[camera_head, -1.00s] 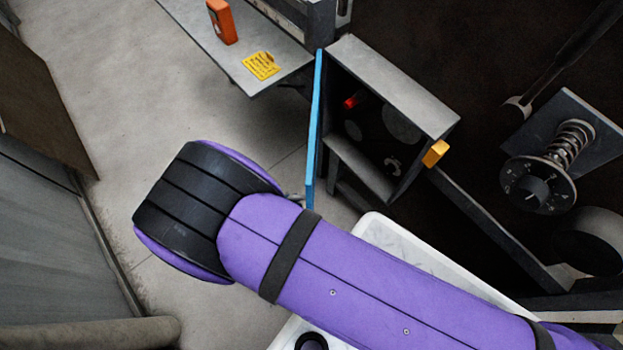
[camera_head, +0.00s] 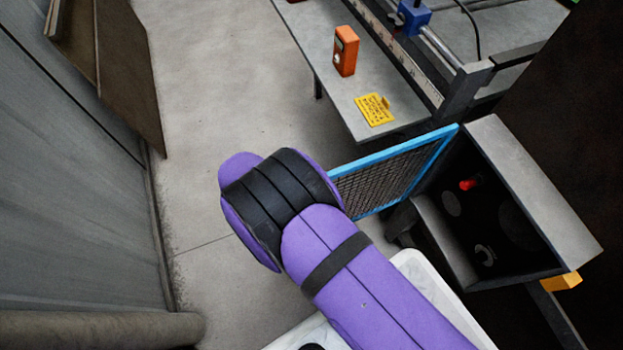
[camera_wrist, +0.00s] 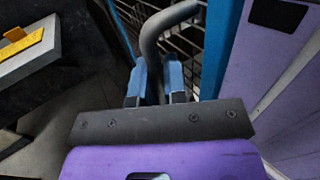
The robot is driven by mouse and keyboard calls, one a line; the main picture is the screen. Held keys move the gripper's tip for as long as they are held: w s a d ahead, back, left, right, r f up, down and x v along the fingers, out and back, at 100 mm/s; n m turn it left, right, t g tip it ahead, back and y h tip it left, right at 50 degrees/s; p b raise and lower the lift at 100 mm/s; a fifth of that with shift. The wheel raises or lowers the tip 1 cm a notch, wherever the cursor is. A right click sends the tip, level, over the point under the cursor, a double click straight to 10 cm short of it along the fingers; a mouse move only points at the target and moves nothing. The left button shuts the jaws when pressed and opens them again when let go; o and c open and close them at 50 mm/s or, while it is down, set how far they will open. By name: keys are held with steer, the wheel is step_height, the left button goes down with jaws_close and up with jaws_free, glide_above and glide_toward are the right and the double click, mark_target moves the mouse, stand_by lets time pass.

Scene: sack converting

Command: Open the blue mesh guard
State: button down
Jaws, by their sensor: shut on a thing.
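The blue mesh guard (camera_head: 385,177) stands open in the head view, swung out to the left of the grey box (camera_head: 535,190). Its blue frame and dark mesh face show; its lower left end is hidden behind my arm. In the wrist view, part of the guard's blue frame (camera_wrist: 222,45) and mesh stand behind my gripper (camera_wrist: 155,80). My gripper's blue fingers are shut on the guard's grey curved handle (camera_wrist: 152,38). In the head view my gripper is hidden behind my arm.
The open box holds a red knob (camera_head: 468,184), with a yellow block (camera_head: 562,282) at its lower edge. A grey table (camera_head: 330,65) with an orange device (camera_head: 345,50) and a yellow tag (camera_head: 375,109) stands beyond the guard. Floor (camera_head: 215,100) left of it is clear.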

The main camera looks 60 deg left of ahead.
steer(key=shift+w+a+m+g+h, duration=0.15)
steer(key=shift+w+a+g+h, duration=0.1)
steer(key=shift+a, duration=0.2)
steer(key=shift+w+a+m+g+h, duration=0.15)
steer(key=shift+a+h, duration=0.1)
steer(key=shift+a, duration=0.15)
steer(key=c, duration=1.2)
jaws_free()
steer(key=s+d+r, duration=0.1)
steer(key=s+d, duration=0.1)
steer(key=d, duration=0.2)
steer(key=s+d+r, duration=0.2)
steer(key=s+d, duration=0.1)
steer(key=d, duration=0.2)
steer(key=s+d+r, duration=0.2)
steer(key=s+d, duration=0.1)
steer(key=d, duration=0.2)
steer(key=shift+d, duration=0.1)
